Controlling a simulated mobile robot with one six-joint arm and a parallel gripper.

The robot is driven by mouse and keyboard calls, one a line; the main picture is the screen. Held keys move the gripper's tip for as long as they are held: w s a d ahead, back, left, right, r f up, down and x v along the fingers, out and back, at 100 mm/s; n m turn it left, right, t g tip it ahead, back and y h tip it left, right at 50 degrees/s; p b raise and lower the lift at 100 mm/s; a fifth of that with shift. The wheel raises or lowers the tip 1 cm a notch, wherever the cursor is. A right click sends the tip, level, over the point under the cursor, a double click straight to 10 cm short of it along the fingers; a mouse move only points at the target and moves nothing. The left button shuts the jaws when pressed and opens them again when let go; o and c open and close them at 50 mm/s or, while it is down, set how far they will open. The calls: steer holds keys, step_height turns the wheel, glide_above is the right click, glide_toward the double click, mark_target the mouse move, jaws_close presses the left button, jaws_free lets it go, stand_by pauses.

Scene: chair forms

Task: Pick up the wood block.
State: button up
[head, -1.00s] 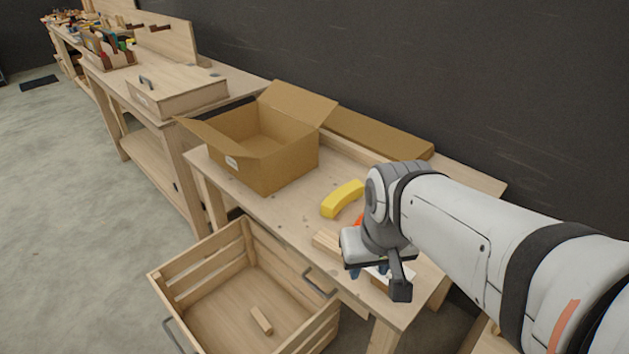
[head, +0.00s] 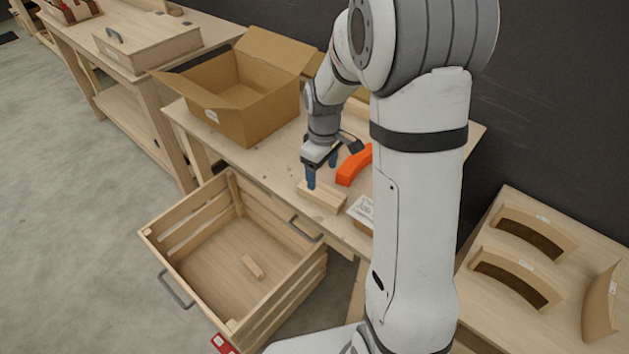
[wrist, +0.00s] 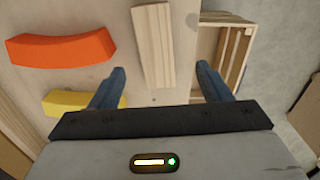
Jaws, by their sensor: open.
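The wood block (head: 325,197), pale and long with visible grain, lies flat on the workbench near its front edge. In the wrist view the block (wrist: 154,42) runs up from between the two blue fingers, with its near end between them and most of it beyond the tips. My gripper (head: 321,172) is open, pointing down close over the block; in the wrist view the gripper (wrist: 161,72) has nothing clasped. How far the tips are above the bench is hard to tell.
An orange curved piece (head: 354,166) lies beside the block, and a yellow one (wrist: 80,102) shows in the wrist view. An open cardboard box (head: 238,127) stands left on the bench. A slatted crate (head: 193,222) below holds a small wooden piece (head: 252,266). A white card (head: 362,210) is nearby.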

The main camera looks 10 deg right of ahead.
mark_target(322, 191)
steer(key=shift+w+f+n, duration=0.3)
steer(key=shift+w+f, duration=0.1)
steer(key=shift+f, duration=0.45)
step_height(322, 191, down, 7)
steer(key=shift+d+f+p, duration=0.1)
steer(key=shift+f+p, duration=0.05)
steer(key=shift+p, duration=0.25)
steer(key=c, duration=1.1)
